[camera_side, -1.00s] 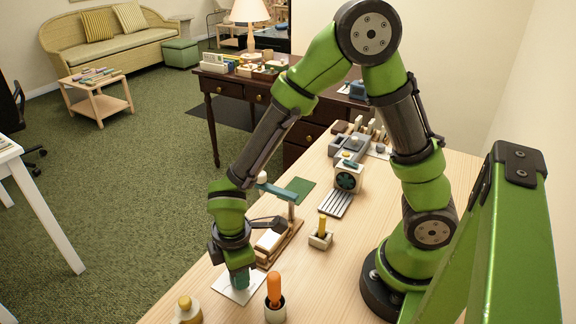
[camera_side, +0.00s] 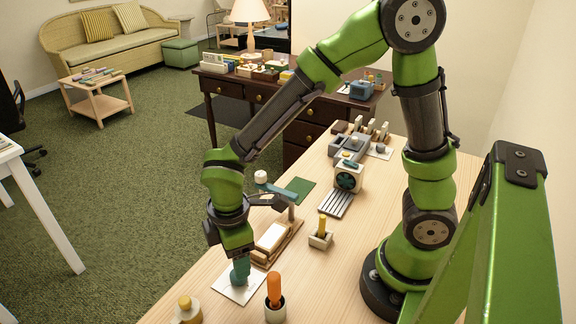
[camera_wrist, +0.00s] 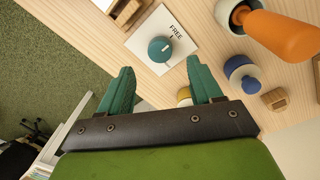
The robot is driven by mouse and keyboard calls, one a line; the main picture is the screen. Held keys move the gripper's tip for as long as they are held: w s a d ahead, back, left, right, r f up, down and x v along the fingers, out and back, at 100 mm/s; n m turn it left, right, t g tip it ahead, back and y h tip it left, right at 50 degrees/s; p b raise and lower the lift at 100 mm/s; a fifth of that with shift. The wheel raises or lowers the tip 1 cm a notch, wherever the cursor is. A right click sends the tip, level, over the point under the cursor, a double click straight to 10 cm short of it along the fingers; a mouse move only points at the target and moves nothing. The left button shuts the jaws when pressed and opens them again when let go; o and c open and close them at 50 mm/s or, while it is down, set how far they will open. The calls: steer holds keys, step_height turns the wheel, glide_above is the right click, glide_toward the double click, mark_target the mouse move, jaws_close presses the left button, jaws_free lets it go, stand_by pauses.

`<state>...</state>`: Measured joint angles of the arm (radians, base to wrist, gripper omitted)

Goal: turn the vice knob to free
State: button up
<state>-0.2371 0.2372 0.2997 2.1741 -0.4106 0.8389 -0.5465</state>
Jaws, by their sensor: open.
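The vice knob (camera_wrist: 160,49) is a round teal knob on a white plate (camera_wrist: 140,43) printed with the word FREE. A small pale mark on the knob lies on the side toward that word and the short dark line beside it. My gripper (camera_wrist: 160,66) is open, with its two teal fingers apart and nothing between them; the knob shows beyond the fingertips. In the side view my gripper (camera_side: 240,272) is above the white plate (camera_side: 232,291). There the knob cannot be told clearly from the teal fingers.
An orange-handled tool (camera_side: 274,288) stands in a cup right of the plate. A yellow-topped round piece (camera_side: 187,308) is at the front edge. A wooden fixture (camera_side: 275,240) and a small block with a yellow peg (camera_side: 320,238) stand behind.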

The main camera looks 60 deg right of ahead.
step_height(320, 180, up, 11)
steer(key=shift+s+a, duration=0.2)
steer(key=shift+s, duration=0.1)
steer(key=s+d+r+m+t+y, duration=0.1)
steer(key=s+d+r+m+t, duration=0.1)
steer(key=d+m, duration=0.4)
steer(key=s+d+r+m+t+y, duration=0.1)
steer(key=s+d+r+m+t, duration=0.2)
steer(key=d+m, duration=0.3)
steer(key=r+m+t, duration=0.1)
steer(key=m, duration=0.2)
steer(key=shift+s+d+r+t, duration=0.15)
steer(key=shift+d+t, duration=0.1)
steer(key=shift+t, duration=0.05)
